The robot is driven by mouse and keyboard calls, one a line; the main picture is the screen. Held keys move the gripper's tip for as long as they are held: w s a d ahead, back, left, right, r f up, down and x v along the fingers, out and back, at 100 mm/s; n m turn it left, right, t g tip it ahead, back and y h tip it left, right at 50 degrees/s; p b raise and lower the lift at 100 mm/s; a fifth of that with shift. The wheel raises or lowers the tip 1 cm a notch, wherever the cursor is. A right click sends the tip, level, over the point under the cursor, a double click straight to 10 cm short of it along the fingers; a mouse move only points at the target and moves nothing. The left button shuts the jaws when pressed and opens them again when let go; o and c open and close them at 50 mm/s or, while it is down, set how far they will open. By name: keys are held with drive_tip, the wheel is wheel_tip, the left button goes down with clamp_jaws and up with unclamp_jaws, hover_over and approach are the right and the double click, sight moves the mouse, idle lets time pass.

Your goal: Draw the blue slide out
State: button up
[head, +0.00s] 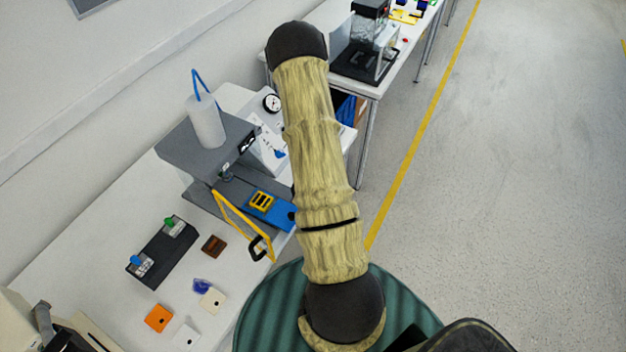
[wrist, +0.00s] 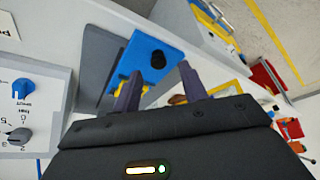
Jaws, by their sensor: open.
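The blue slide (head: 280,212) is a flat blue plate with a yellow slotted block (head: 262,201) on it. It sits low in the grey press-like fixture (head: 195,142), partly hidden by my arm in the head view. In the wrist view the blue slide (wrist: 165,42) lies beyond my fingertips, with a round black knob (wrist: 158,60) near its end. My gripper (wrist: 162,80) is open and empty, its two fingers apart. The knob shows between and just past the fingertips; I cannot tell the exact gap. My gripper is hidden in the head view.
A yellow frame (head: 228,212) stands at the fixture's front. A panel with a blue knob (wrist: 22,89) and a grey knob (wrist: 18,136) is at the left in the wrist view. A black switch block (head: 162,252) and small blocks lie on the white table. The floor at right is clear.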

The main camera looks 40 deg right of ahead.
drive_tip(key=p+v, duration=0.1)
drive_tip(key=v, duration=1.2)
drive_tip(key=shift+r, duration=0.15)
drive_tip(key=shift+d, duration=0.2)
drive_tip(key=w+a+r+m+t+h, duration=0.4)
drive_tip(key=w+a+r+m+h, duration=0.15)
drive_tip(key=w+r, duration=0.4)
drive_tip(key=s+a+r+m+g, duration=0.1)
drive_tip(key=s+a+r+m, duration=0.1)
drive_tip(key=s+a+m, duration=0.2)
drive_tip(key=s+a+r+m+g+y, duration=0.1)
drive_tip(key=s+a+r+m+g, duration=0.1)
drive_tip(key=s+a, duration=0.5)
drive_tip(key=a+r+m, duration=0.1)
drive_tip(key=a+m, duration=0.1)
drive_tip(key=a, duration=0.1)
drive_tip(key=shift+s+a, duration=0.2)
drive_tip(key=shift+y, duration=0.25)
